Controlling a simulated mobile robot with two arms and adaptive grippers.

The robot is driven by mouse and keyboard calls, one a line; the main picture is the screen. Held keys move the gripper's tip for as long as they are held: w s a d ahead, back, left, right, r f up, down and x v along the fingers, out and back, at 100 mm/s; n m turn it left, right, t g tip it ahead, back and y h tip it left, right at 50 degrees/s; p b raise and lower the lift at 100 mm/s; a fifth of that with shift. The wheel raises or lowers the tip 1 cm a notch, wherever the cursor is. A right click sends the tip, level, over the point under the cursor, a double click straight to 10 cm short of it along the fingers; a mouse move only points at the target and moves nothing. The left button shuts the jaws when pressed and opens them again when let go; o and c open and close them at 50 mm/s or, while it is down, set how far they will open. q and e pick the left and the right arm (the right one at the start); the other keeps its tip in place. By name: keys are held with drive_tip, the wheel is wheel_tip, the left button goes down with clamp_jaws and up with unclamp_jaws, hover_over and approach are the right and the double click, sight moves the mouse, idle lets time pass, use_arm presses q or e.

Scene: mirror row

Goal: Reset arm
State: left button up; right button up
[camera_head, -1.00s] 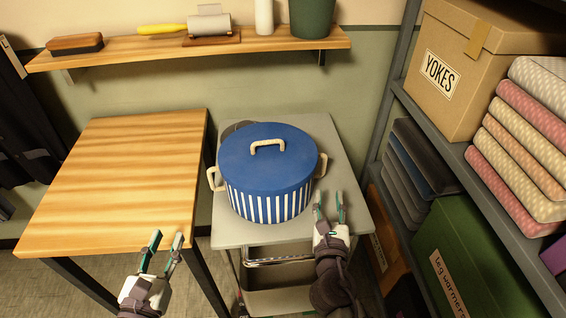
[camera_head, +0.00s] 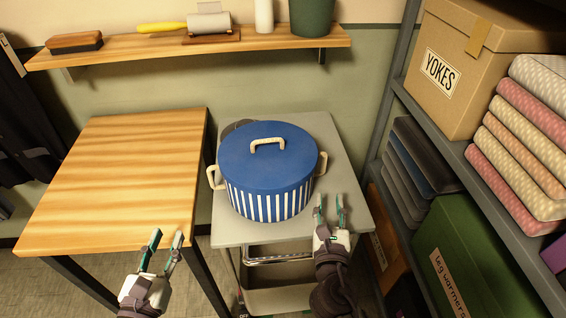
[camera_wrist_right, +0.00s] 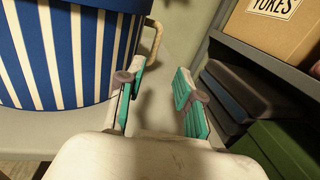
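My left gripper (camera_head: 167,251) is open and empty, in front of the wooden table's near right corner. My right gripper (camera_head: 330,208) is open and empty, over the front right part of the grey trolley top, just right of the pot. A blue pot (camera_head: 268,172) with white stripes, a blue lid and cream handles stands on the grey trolley. In the right wrist view, the pot (camera_wrist_right: 75,50) is at the left and its handle (camera_wrist_right: 154,42) is beyond the fingers. Nothing is between the right fingers (camera_wrist_right: 158,85).
The wooden table (camera_head: 125,180) at left is bare. The grey trolley (camera_head: 335,165) carries the pot. A metal shelf at right holds a YOKES box (camera_head: 480,75), folded fabrics (camera_head: 525,140) and a green box (camera_head: 465,270). A wall shelf (camera_head: 110,55) holds a brush and other items.

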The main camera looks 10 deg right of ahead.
drive_tip(key=s+a+b, duration=0.1)
drive_tip(key=s+b, duration=0.1)
drive_tip(key=s, duration=0.7)
drive_tip(key=shift+s+a, duration=0.15)
drive_tip(key=shift+a, duration=0.25)
idle(1.5)
drive_tip(key=shift+r, duration=0.1)
drive_tip(key=s+d+r+p, duration=0.3)
drive_tip(key=r+p, duration=0.2)
drive_tip(key=shift+s+d, duration=0.2)
drive_tip(key=shift+d, duration=0.2)
idle(0.9)
drive_tip(key=shift+f, duration=0.1)
